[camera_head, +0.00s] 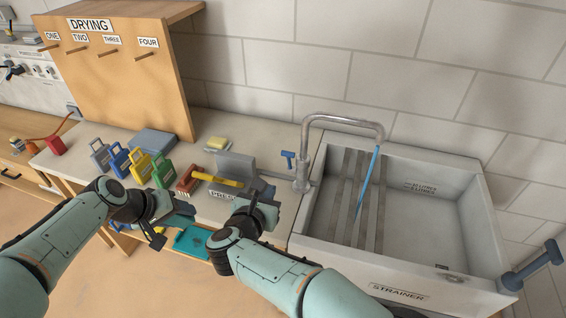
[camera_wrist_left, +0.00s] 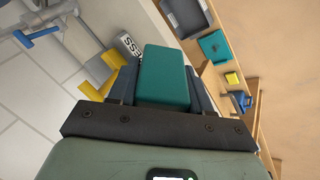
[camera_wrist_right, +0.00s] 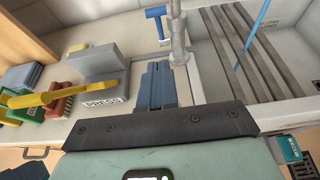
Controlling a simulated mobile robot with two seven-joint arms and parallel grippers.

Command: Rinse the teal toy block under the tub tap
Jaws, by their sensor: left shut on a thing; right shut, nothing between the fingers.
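The teal toy block (camera_wrist_left: 163,72) is held between the fingers of my left gripper, which fills the middle of the left wrist view. In the head view my left gripper (camera_head: 176,222) is in front of the counter, left of the tub (camera_head: 474,240); the block is hard to make out there. The tap (camera_head: 342,118) arches over the tub, and a blue stream of water (camera_head: 368,180) falls from its spout. Its blue handle (camera_head: 288,155) is at the left of its base. My right gripper (camera_wrist_right: 157,84) is shut and empty, near the tap's base.
A wooden drying board (camera_head: 120,75) with pegs stands behind. Dark slats (camera_head: 352,200) cross the tub's left part; its right part is open.

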